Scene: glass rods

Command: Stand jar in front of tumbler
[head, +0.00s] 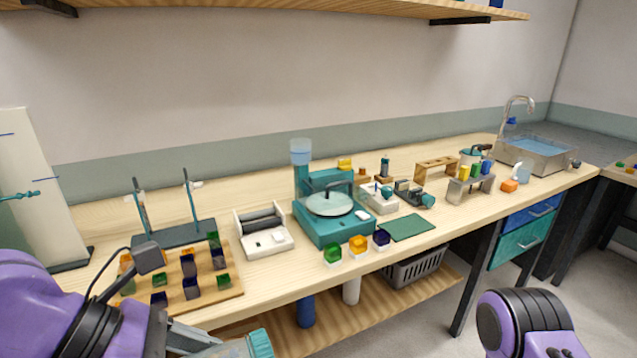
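A clear jar (233,349) with a teal lid (260,343) shows at the bottom edge of the head view, tilted on its side and partly cut off. My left gripper (208,342) is at the jar's body, and its fingers appear closed around it in front of the bench. A white machine with a dark roller (263,226), which looks like the tumbler, stands on the bench left of the teal grinder. The bench in front of it is bare. My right arm shows at the lower right, but its gripper is out of view.
A wooden board (232,283) with several coloured glass cubes lies left of the white machine. The teal grinder (325,228) stands to its right, with three cubes before it. A green mat (407,227) and the sink (540,152) are farther right. A shelf hangs above.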

